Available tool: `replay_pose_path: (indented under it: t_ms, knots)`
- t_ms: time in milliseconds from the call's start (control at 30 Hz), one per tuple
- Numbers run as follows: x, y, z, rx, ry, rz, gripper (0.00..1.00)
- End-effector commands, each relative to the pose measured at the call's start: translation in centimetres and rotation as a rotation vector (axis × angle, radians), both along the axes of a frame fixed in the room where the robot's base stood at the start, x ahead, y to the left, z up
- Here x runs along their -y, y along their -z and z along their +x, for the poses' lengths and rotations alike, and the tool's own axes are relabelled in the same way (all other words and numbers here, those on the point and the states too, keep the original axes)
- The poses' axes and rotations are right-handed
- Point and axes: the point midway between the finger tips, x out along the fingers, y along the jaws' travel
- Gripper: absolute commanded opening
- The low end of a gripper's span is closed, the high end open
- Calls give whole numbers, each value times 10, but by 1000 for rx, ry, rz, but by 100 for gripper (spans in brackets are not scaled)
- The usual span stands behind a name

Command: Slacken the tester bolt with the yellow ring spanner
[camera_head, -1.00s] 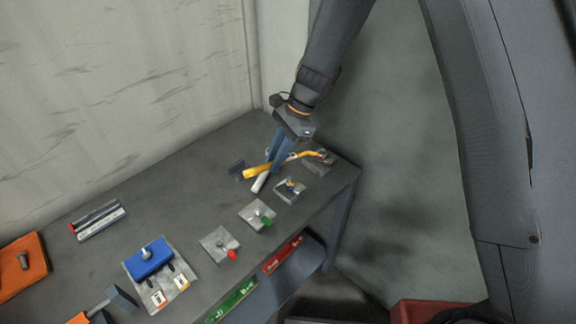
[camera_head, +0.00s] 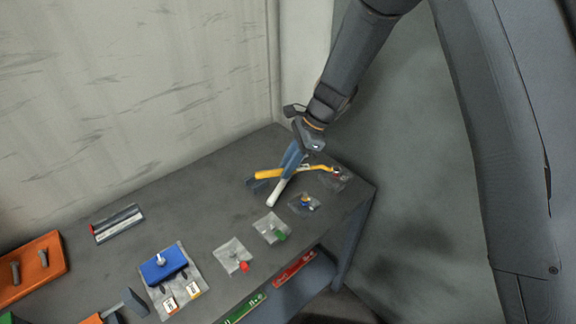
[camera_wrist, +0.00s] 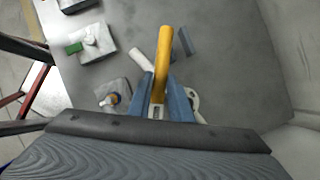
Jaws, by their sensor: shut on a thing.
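My gripper (camera_head: 288,166) is shut on the yellow ring spanner (camera_head: 268,174), partway along its handle. In the wrist view the spanner's handle (camera_wrist: 164,50) runs out between my blue fingers (camera_wrist: 167,98). In the head view the spanner's far end reaches to the right, to the tester plate (camera_head: 332,178) at the table's right corner. A small dark red part, apparently the tester bolt (camera_head: 336,171), shows at that end. I cannot tell how fully the ring sits on it. In the wrist view my gripper hides that end.
A white-handled tool (camera_head: 273,196) lies close in front of the spanner, and a dark grey block (camera_wrist: 185,42) is near its handle end. Plates with blue (camera_head: 305,203), green (camera_head: 272,229) and red (camera_head: 234,256) parts line the front edge. A wall stands behind.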

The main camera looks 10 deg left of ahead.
Motion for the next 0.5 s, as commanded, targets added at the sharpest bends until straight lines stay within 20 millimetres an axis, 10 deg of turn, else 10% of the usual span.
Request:
replay_pose_path:
  t_ms: [500]
  knots:
    - [0, 7, 0, 1, 0, 0, 0]
